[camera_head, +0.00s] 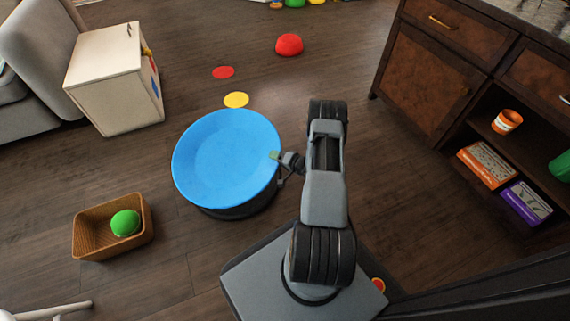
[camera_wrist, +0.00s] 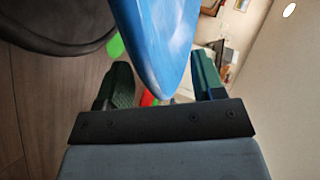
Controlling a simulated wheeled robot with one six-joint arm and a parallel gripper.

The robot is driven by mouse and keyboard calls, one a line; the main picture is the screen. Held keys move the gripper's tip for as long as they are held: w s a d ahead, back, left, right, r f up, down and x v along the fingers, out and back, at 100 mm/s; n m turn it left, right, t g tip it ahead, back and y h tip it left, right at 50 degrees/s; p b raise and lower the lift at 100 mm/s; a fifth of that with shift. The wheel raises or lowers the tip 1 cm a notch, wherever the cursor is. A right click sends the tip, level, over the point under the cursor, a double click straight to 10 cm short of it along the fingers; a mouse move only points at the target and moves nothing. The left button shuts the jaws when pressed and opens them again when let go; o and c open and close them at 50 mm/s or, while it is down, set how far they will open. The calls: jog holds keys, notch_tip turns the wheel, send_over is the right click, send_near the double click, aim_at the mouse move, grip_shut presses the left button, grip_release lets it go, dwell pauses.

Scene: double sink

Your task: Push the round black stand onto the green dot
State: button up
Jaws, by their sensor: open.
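The round black stand (camera_head: 240,210) is on the wooden floor, mostly hidden under a wide blue dish (camera_head: 225,155). In the wrist view the dark stand (camera_wrist: 60,25) fills the upper left. My gripper (camera_head: 279,158) is at the dish's right rim. In the wrist view my open gripper (camera_wrist: 163,78) has a green-padded finger on each side of the blue dish's edge (camera_wrist: 160,35). I cannot tell whether either finger touches it.
A yellow dot (camera_head: 236,100) and a red dot (camera_head: 223,72) lie beyond the dish, with a red dome (camera_head: 289,45) farther back. A basket (camera_head: 95,240) with a green ball (camera_head: 125,223) is at left. A white cabinet (camera_head: 110,85) and dark cabinet (camera_head: 425,75) flank open floor.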

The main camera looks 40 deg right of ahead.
jog(key=shift+x, duration=1.15)
grip_shut()
